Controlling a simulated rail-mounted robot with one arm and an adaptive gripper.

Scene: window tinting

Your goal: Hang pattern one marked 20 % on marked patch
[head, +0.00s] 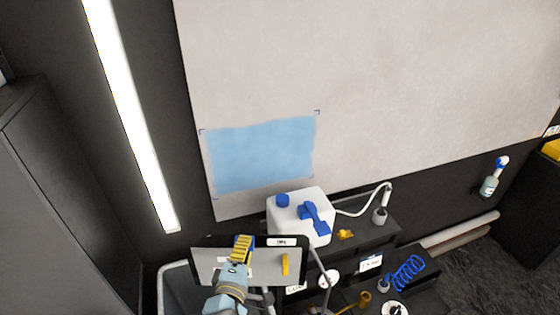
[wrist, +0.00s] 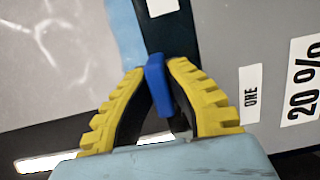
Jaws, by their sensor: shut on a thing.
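The marked patch (head: 262,153) is a wet light-blue rectangle with dark corner marks, low on the left of the large pale wall panel in the head view. My gripper (head: 244,243) is below it, over a grey, dark-edged board (head: 207,262). In the wrist view my gripper (wrist: 160,75) is shut on a small blue tab (wrist: 156,88). To the right of the fingers is a pale surface with labels reading "ONE" (wrist: 251,93) and "20 %" (wrist: 303,82). I cannot tell exactly how the tab joins the labelled surface.
A blue coil (head: 406,273) is at lower right. A spray bottle (head: 490,183) hangs at far right.

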